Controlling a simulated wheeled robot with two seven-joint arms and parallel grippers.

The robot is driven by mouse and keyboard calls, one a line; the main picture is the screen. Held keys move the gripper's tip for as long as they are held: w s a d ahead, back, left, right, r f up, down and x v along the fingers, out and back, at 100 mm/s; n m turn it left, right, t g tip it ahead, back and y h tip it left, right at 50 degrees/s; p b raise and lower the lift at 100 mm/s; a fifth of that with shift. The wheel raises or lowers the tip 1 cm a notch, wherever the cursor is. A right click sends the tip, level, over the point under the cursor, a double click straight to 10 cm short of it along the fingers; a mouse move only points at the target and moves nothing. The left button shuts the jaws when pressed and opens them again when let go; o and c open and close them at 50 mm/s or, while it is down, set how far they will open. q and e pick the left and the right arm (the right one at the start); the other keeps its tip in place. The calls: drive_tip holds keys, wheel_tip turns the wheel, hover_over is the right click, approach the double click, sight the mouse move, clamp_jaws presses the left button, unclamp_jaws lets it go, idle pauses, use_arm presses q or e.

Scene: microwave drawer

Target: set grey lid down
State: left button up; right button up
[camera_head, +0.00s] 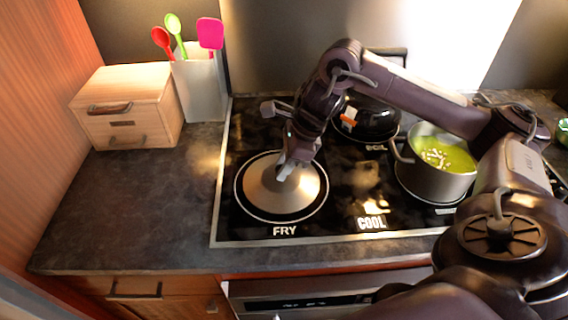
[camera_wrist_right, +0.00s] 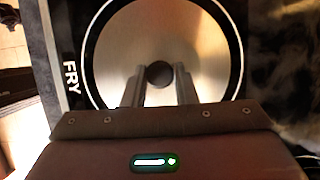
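The grey lid (camera_head: 260,195) is a round brushed-metal disc with a dark knob. It lies level over the ring marked FRY on the black cooktop, with the white ring showing around it. I cannot tell whether its rim touches the glass. My right gripper (camera_head: 287,171) is at the middle of the lid, pointing down from above. In the right wrist view, its two fingers (camera_wrist_right: 159,80) close in on both sides of the knob (camera_wrist_right: 159,73), with the lid (camera_wrist_right: 205,45) spread out beyond them. My left gripper is not in view.
A pot of green soup (camera_head: 437,178) stands at the cooktop's right, and a black kettle (camera_head: 374,121) at the back. A wooden box (camera_head: 127,105) and a utensil holder (camera_head: 202,85) stand at the left. The COOL area and left counter are clear.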

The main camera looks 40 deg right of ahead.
drive_tip(key=o, duration=0.4)
drive_tip(key=shift+r+p, duration=0.3)
drive_tip(key=shift+d+r, duration=0.15)
drive_tip(key=shift+r, duration=0.15)
drive_tip(key=p+v, duration=0.5)
drive_tip(key=v, duration=0.6)
drive_tip(key=shift+s, duration=0.1)
